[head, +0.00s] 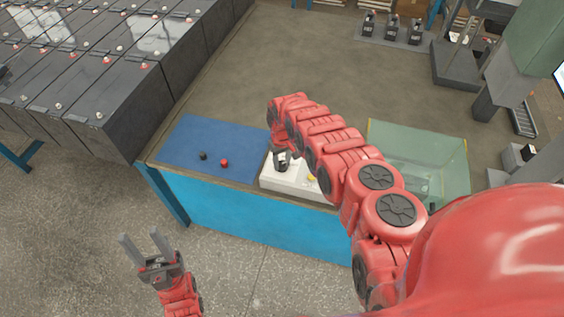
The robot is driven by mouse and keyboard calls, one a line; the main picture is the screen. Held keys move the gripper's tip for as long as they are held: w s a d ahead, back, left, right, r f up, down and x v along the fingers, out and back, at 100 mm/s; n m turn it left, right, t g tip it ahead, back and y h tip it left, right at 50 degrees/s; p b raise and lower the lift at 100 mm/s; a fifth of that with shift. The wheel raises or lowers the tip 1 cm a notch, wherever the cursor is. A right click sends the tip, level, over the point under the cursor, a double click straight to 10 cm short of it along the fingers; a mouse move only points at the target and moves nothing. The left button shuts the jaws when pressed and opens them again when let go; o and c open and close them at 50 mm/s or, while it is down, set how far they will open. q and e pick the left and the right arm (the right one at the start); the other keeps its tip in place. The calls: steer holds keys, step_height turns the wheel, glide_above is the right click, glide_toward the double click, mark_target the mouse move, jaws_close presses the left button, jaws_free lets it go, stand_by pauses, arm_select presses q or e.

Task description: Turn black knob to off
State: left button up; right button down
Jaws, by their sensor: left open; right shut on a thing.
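A white box (284,180) stands at the front edge of the workbench, partly covered by my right arm. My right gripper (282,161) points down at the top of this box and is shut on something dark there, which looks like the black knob. The fingers hide most of it, so I cannot tell which way it is turned. A small yellow part (311,178) shows on the box to the right. My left gripper (140,235) is open and empty, over the floor in front of the bench.
A blue mat (185,136) with a small black piece (203,155) and a small red piece (224,162) lies left of the box. A clear greenish bin (445,150) stands to the right. Battery rows (105,115) fill the left. The bench middle is clear.

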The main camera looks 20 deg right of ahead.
steer(key=shift+w+n+b, duration=0.1)
steer(key=shift+n+b, duration=0.3)
steer(key=shift+n, duration=0.4)
steer(key=shift+n+b, duration=0.4)
steer(key=shift+n, duration=0.4)
steer(key=n+b, duration=0.1)
steer(key=n, duration=0.1)
steer(key=shift+n, duration=0.3)
steer(key=n+b, duration=0.2)
steer(key=n, duration=0.3)
steer(key=shift+n, duration=0.3)
steer(key=n+b, duration=0.2)
steer(key=n, duration=0.4)
steer(key=n+b, duration=0.2)
steer(key=n, duration=0.4)
steer(key=shift+n, duration=0.3)
